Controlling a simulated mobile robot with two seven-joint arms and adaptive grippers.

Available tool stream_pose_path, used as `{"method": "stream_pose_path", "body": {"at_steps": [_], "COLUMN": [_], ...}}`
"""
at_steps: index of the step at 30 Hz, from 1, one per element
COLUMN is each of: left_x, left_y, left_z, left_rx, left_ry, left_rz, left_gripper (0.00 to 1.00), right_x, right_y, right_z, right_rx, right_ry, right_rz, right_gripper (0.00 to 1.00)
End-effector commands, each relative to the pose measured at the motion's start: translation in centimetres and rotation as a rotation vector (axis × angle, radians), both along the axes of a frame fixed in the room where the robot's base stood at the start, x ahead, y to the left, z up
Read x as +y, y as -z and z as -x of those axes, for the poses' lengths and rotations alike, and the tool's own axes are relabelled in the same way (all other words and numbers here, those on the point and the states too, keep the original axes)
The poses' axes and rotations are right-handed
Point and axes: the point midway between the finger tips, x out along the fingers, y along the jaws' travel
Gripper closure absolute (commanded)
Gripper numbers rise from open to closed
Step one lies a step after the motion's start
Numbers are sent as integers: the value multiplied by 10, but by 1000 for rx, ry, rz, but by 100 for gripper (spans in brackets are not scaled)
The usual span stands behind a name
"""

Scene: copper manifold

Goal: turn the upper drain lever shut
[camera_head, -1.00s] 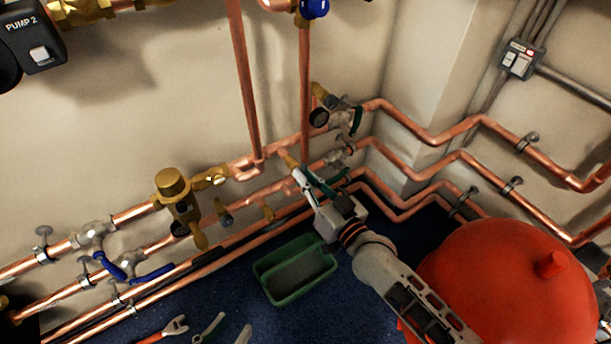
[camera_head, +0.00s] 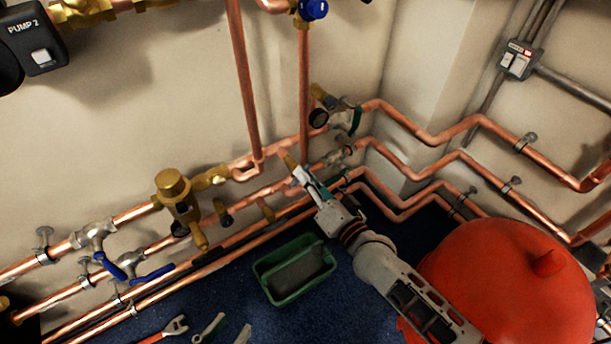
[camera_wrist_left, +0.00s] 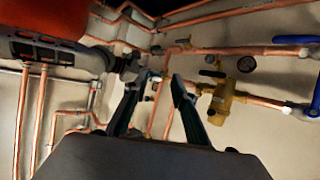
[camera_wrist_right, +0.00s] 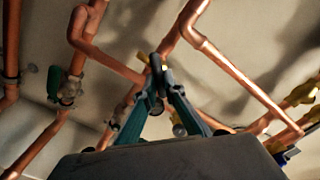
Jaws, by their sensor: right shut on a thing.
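The upper drain (camera_head: 289,161) is a small brass fitting on the upper copper pipe, left of the corner. My right gripper (camera_head: 303,177) reaches it from the lower right. In the right wrist view the right gripper (camera_wrist_right: 160,82) has its green fingers drawn together on a small dark part, the upper drain lever (camera_wrist_right: 157,62), beside a yellow brass end. The fingers hide most of the lever, so its angle is hard to tell. My left gripper (camera_wrist_left: 161,78) is open and empty in the left wrist view, apart from the pipes; the head view does not show it.
A green tray (camera_head: 268,279) stands on the blue floor below the drain, with hand tools (camera_head: 175,326) to its left. A red tank (camera_head: 500,285) fills the lower right beside my right arm. A brass valve (camera_head: 174,190) and blue levers (camera_head: 150,275) are left along the pipes.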

Motion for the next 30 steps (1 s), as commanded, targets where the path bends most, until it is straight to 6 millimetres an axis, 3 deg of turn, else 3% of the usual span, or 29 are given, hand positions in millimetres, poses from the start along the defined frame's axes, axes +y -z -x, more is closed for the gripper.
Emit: {"method": "stream_pose_path", "body": {"at_steps": [18,30], "left_x": [-4,-12], "left_y": [4,1], "left_z": [3,2], "left_rx": [13,11], "left_ry": [-5,-19], "left_rz": [33,84], "left_gripper": [74,74], "right_x": [-1,-1], "right_y": [7,9], "right_z": [1,1], "right_rx": [341,477], "right_ry": [-2,-2], "right_rz": [-460,-647], "right_gripper": [100,100]}}
